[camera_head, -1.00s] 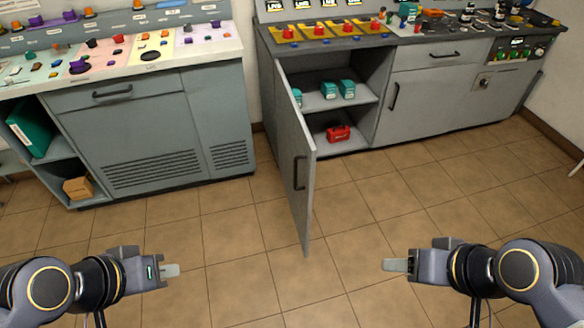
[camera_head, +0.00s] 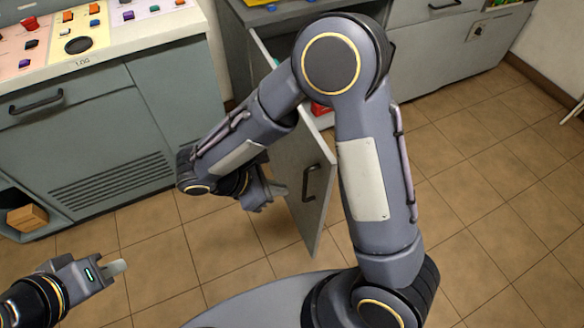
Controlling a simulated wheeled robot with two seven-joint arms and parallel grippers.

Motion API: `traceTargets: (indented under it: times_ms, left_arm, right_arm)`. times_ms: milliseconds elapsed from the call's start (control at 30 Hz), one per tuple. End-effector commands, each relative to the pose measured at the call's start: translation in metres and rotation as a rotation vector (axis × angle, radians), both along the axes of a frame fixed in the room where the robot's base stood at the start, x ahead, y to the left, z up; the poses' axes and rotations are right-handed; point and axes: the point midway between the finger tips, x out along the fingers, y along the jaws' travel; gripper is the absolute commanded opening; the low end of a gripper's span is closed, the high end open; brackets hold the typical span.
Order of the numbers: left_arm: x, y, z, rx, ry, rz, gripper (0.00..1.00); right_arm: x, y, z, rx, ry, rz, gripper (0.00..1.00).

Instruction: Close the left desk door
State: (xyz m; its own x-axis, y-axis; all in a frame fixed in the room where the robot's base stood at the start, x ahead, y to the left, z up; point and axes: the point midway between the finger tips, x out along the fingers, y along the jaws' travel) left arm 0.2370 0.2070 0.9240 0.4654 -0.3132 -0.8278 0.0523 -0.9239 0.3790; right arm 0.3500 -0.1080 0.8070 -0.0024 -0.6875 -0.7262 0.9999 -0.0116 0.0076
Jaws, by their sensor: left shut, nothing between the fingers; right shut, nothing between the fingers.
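The left desk door (camera_head: 303,165) is a grey panel standing open, swung out from the grey desk on the right. Its outer face with a dark handle (camera_head: 311,182) is turned to the left. My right gripper (camera_head: 281,190) is shut and empty, beside the outer face, just left of the handle. I cannot tell whether its fingertip touches the door. My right arm hides the door's upper part and most of the open compartment. My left gripper (camera_head: 119,267) is shut and empty, low at the left over the floor, away from the door.
A grey-green console (camera_head: 105,140) with a button panel stands at the left, with a brown box (camera_head: 27,218) in its open shelf. A red item (camera_head: 320,108) shows partly in the desk compartment. Tiled floor (camera_head: 480,200) lies clear at the right.

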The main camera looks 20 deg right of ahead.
Motion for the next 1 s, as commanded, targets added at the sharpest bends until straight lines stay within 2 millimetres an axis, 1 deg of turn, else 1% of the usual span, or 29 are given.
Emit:
traceTargets:
  times_ms: [33, 100, 233, 367, 500, 667, 800, 900, 1000]
  left_arm:
    - [0.000, 0.000, -0.002, 0.000, 0.000, 0.000, 0.00]
    - [0.000, 0.000, -0.002, 0.000, 0.000, 0.000, 0.00]
    - [0.000, 0.000, -0.002, 0.000, 0.000, 0.000, 0.00]
    - [0.000, 0.000, -0.004, 0.000, 0.000, 0.000, 0.00]
    - [0.000, 0.000, -0.006, 0.000, 0.000, 0.000, 0.00]
    - [0.000, 0.000, -0.008, 0.000, 0.000, 0.000, 0.00]
    - [0.000, 0.000, -0.004, 0.000, 0.000, 0.000, 0.00]
    - [0.000, 0.000, -0.003, 0.000, 0.000, 0.000, 0.00]
    - [0.000, 0.000, -0.003, 0.000, 0.000, 0.000, 0.00]
  right_arm:
    - [0.001, 0.004, -0.005, -0.018, 0.007, 0.026, 0.00]
    - [0.002, 0.005, -0.008, -0.029, 0.010, 0.042, 0.00]
    - [0.003, -0.003, -0.017, -0.032, 0.013, 0.045, 0.00]
    - [0.002, -0.020, -0.034, -0.032, 0.015, 0.041, 0.00]
    - [0.003, -0.042, -0.055, -0.031, 0.016, 0.039, 0.00]
    - [0.003, -0.065, -0.079, -0.030, 0.015, 0.040, 0.00]
    - [0.004, -0.087, -0.077, -0.029, 0.011, 0.039, 0.00]
    - [0.005, -0.097, -0.077, -0.028, 0.011, 0.040, 0.00]
    - [0.005, -0.102, -0.077, -0.028, 0.012, 0.041, 0.00]
